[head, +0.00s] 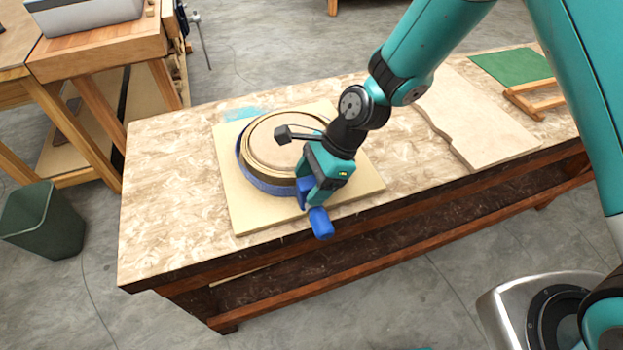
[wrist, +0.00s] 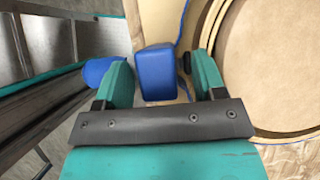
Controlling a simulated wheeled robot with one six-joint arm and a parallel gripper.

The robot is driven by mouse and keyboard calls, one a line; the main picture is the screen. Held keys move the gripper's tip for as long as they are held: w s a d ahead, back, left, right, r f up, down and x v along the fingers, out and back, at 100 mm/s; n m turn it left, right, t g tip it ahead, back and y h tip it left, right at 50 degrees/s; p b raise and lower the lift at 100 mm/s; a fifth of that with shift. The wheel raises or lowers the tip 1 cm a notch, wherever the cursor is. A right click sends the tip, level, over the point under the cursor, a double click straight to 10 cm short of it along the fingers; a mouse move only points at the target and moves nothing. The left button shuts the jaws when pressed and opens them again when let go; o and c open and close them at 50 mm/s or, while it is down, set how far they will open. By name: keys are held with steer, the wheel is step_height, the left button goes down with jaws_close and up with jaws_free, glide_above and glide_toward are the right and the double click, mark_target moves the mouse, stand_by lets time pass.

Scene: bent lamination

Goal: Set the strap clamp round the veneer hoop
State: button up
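The veneer hoop (head: 258,165), tan and brown rings round a pale round form, lies flat on a pale square board (head: 236,206). A blue strap (head: 243,173) runs round the hoop's outside in the head view. In the wrist view the strap (wrist: 182,25) shows as a thin blue line outside the hoop (wrist: 207,25). The clamp's blue block (wrist: 155,72) is between the fingers of my gripper (wrist: 163,78), beside the hoop. Its blue handle (head: 321,223) sticks out towards the bench front. Whether both fingers press the block is unclear.
The board is on a mottled workbench (head: 165,215). A wavy-edged pale panel (head: 470,120) and a green sheet (head: 510,66) with a wooden frame (head: 535,98) lie to the right. A green bin (head: 35,220) stands on the floor at left. The bench's left end is clear.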

steer(key=shift+d, duration=0.1)
steer(key=v, duration=1.7)
steer(key=shift+b, duration=0.3)
steer(key=shift+d+r, duration=0.1)
steer(key=shift+r, duration=0.1)
steer(key=shift+p+v, duration=2.95)
steer(key=shift+p, duration=0.7)
step_height(320, 180, up, 5)
steer(key=p, duration=0.5)
steer(key=shift+p, duration=0.4)
